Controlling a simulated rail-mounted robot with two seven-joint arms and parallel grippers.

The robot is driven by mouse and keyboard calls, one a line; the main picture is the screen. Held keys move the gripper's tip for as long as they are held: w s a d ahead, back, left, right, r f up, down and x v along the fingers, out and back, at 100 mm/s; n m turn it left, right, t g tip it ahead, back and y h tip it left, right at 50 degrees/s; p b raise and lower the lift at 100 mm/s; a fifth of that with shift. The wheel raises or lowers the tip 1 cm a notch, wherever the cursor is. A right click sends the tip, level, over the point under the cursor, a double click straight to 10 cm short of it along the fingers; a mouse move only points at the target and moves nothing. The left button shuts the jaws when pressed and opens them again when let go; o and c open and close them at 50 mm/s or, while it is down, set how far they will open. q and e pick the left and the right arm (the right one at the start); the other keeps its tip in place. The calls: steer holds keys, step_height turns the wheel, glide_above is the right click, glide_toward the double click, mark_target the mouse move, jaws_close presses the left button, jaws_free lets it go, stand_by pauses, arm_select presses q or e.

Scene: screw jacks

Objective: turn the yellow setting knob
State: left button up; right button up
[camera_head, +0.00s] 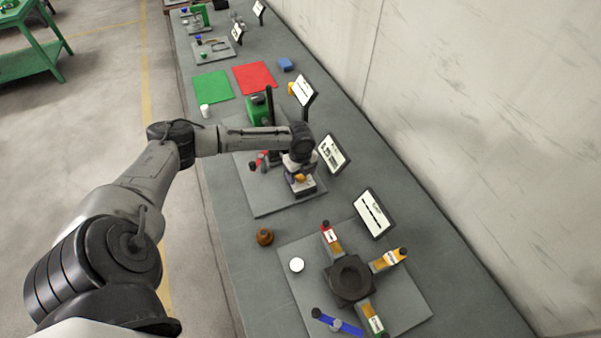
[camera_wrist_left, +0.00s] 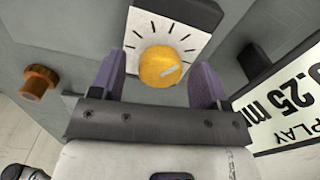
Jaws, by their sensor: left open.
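In the left wrist view my left gripper (camera_wrist_left: 158,64) is open, one purple finger on each side of the knob. I see gaps between the fingers and the knob, so it does not look gripped. In the head view the left gripper (camera_head: 300,172) points down over the middle grey board, and a small bit of yellow shows at it. My right gripper is not in view.
A sign (camera_wrist_left: 285,100) reading "PLAY 0.25 mm" stands close right of the gripper in the wrist view. An orange-brown knob (camera_head: 265,237) lies on the bench. A near board (camera_head: 410,306) holds a black hub with coloured arms. The wall is at the right.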

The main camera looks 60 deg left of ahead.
arm_select(q)
steer(key=c, duration=0.9)
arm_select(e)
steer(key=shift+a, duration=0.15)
arm_select(q)
steer(key=shift+r, duration=0.1)
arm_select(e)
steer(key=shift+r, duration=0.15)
arm_select(q)
steer(key=shift+r+m+p, duration=0.1)
steer(key=shift+m+p, duration=0.8)
steer(key=shift+m, duration=0.1)
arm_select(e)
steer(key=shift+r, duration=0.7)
arm_select(q)
steer(key=m+p, duration=0.1)
steer(key=m, duration=0.1)
steer(key=shift+m, duration=0.3)
steer(key=m+p, duration=0.1)
steer(key=m, duration=0.2)
steer(key=shift+w, duration=0.1)
steer(key=shift+m, duration=2)
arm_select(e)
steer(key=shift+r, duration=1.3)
